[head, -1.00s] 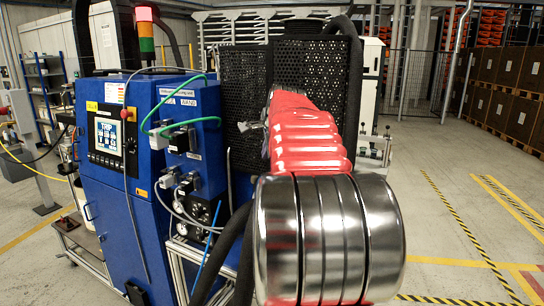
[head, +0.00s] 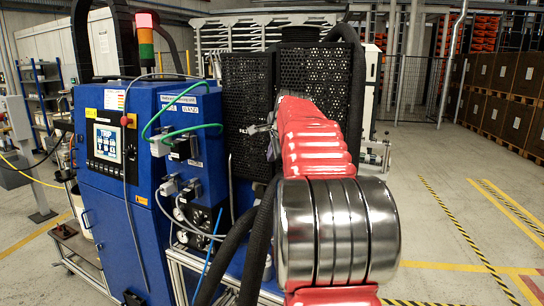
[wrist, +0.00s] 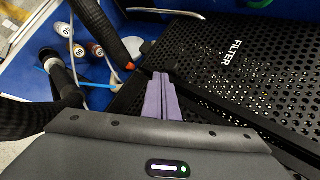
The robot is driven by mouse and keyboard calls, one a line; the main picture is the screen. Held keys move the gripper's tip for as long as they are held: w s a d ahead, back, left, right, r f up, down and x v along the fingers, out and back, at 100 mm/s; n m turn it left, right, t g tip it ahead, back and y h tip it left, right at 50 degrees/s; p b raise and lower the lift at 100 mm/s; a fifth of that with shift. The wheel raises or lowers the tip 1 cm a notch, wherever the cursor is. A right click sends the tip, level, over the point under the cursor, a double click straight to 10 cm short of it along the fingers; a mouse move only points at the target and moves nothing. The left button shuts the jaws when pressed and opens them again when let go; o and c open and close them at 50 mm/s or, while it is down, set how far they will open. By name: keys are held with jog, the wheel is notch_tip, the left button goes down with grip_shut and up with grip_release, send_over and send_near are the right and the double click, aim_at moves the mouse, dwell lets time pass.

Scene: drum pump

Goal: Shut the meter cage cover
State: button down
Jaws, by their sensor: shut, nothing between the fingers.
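Black perforated cage panels stand behind the blue cabinet in the head view. A left panel (head: 245,85) and a right panel (head: 315,68) meet at a dark upright edge. I cannot tell for sure which one is the meter cage cover. In the wrist view a perforated panel marked FILTER (wrist: 240,70) lies beyond my fingers, with a black frame edge beside them. My gripper (wrist: 157,76) has its purple fingers together and empty, close to that edge; contact cannot be told. In the head view my arm mostly hides the gripper and the lower part of the panels.
The blue cabinet (head: 115,215) with cables and gauges stands at left. Thick black hoses (head: 257,240) run up beside my arm; a hose (wrist: 95,28) also passes left of my fingers. Bottles (wrist: 80,45) stand at upper left.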

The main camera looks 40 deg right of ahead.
jog(key=s+a+r, duration=0.3)
jog(key=a+r, duration=0.4)
jog(key=a, duration=0.3)
jog(key=shift+a, duration=0.4)
dwell(0.6)
